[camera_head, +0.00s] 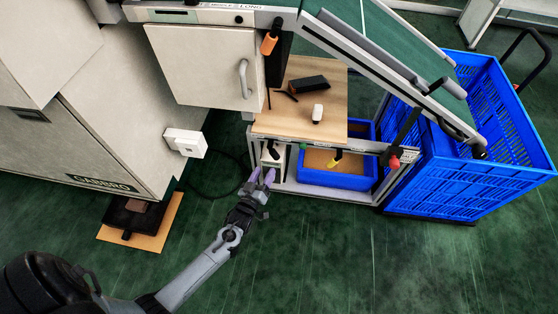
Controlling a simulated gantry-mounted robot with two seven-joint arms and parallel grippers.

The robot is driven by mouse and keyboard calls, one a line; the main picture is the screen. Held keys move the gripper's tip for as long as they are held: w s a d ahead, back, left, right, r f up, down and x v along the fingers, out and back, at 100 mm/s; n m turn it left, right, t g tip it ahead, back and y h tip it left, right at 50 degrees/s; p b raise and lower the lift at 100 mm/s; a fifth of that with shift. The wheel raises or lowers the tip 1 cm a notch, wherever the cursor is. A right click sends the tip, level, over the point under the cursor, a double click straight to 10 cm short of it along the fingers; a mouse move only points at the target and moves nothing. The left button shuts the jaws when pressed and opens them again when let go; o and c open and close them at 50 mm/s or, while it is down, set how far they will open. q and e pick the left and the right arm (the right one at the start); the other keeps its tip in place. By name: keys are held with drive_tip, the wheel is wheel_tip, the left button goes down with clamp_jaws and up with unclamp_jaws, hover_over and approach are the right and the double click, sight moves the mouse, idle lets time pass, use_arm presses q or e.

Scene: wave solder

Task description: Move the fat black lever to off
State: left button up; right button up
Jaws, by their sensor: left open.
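My left gripper (263,176) reaches in from the lower left, its two purple fingers apart and empty. Just beyond its fingertips is a small pale box (267,161) at the left end of the low frame under the wooden shelf. A small dark part (273,152) shows on that box and may be the fat black lever; it is too small to tell its shape or position. The gap between fingertips and box looks small, and I cannot tell whether they touch. My right gripper is not in view.
The wooden shelf (290,122) holds a dark tool (309,84) and a white item (317,113). A blue bin (337,180) sits below, and a large blue crate (480,165) stands right. A cabinet door (208,75) is above left. The green floor in front is clear.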

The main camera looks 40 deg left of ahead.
sight(274, 158)
use_arm(q)
drive_tip(key=w, duration=0.1)
drive_tip(key=w+f+b, duration=0.1)
drive_tip(key=w+b, duration=0.1)
drive_tip(key=w, duration=0.1)
drive_tip(key=shift+a+f, duration=0.15)
drive_tip(key=shift+a, duration=0.2)
drive_tip(key=b+x, duration=0.4)
drive_tip(key=x, duration=0.3)
drive_tip(key=shift+b, duration=0.35)
drive_tip(key=shift+w+a, duration=0.15)
drive_tip(key=shift+w, duration=0.25)
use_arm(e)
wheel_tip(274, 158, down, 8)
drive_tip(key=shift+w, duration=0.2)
use_arm(q)
drive_tip(key=c, duration=1)
drive_tip(key=shift+o, duration=0.2)
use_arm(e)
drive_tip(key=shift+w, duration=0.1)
